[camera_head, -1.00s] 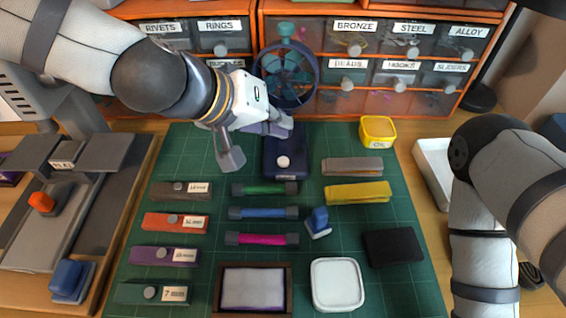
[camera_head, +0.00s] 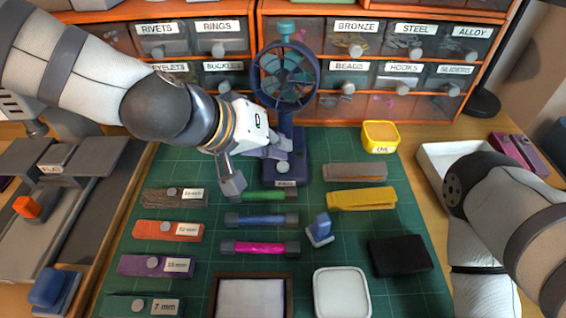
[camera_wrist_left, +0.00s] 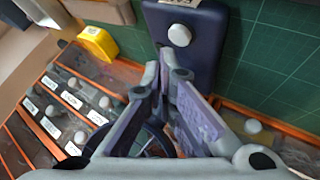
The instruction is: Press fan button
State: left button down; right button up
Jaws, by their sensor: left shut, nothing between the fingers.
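The dark blue desk fan (camera_head: 285,78) stands at the back of the green mat, its round cage facing me. Its base (camera_head: 299,172) carries a white round button (camera_head: 283,167). In the left wrist view the base (camera_wrist_left: 201,62) and the white button (camera_wrist_left: 179,35) show near the top. My left gripper (camera_head: 287,151) is shut and empty, its tips just behind and above the button in the head view. In the left wrist view the closed fingertips (camera_wrist_left: 168,62) are close to the button, with a small gap in the picture. My right gripper is out of view.
Labelled drawers (camera_head: 350,78) stand behind the fan. A yellow tub (camera_head: 380,136) sits right of it. My right arm is at the right edge.

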aim_at(279, 164)
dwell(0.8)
pick_arm(q)
jog(key=shift+f, duration=0.45)
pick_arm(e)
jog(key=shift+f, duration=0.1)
